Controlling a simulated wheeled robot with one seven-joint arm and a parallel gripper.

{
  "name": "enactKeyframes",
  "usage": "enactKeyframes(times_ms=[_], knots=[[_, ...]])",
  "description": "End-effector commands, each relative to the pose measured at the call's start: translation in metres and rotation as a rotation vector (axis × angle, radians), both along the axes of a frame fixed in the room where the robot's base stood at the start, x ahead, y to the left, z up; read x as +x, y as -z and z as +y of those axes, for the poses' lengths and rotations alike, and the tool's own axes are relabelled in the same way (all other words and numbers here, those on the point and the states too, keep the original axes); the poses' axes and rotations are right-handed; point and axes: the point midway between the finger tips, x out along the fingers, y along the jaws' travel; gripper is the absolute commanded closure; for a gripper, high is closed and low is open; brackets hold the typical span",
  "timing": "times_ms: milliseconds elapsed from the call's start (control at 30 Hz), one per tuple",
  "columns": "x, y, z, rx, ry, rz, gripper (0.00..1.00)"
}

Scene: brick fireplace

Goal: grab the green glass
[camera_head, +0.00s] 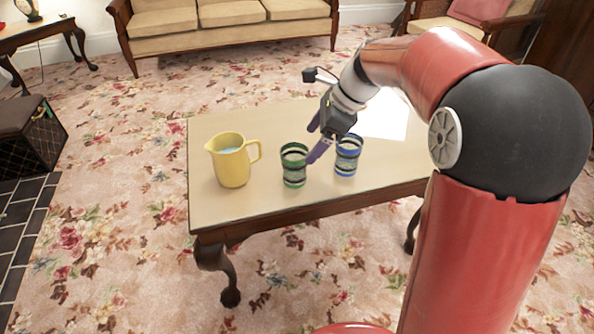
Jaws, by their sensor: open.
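A green-banded glass (294,164) stands upright on the wooden table (225,205), between a yellow pitcher and a blue-banded glass. My gripper (315,142) is open and empty, just right of the green glass and above the table. Its fingers point down and to the left, toward the green glass. They appear apart from the green glass, though the exact gap in depth is hard to tell. The gripper partly overlaps the left edge of the blue glass in the picture.
The yellow pitcher (231,160) stands left of the green glass. The blue-banded glass (347,155) stands close to its right. White paper (385,115) lies at the back right of the table. The table's front left is clear. A sofa (225,25) stands behind.

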Motion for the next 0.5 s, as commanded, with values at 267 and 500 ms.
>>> enactKeyframes(times_ms=[267, 500], knots=[[0.011, 0.026, 0.016, 0.023, 0.055, 0.049, 0.16], [0.015, 0.046, 0.028, 0.022, 0.053, 0.049, 0.16]])
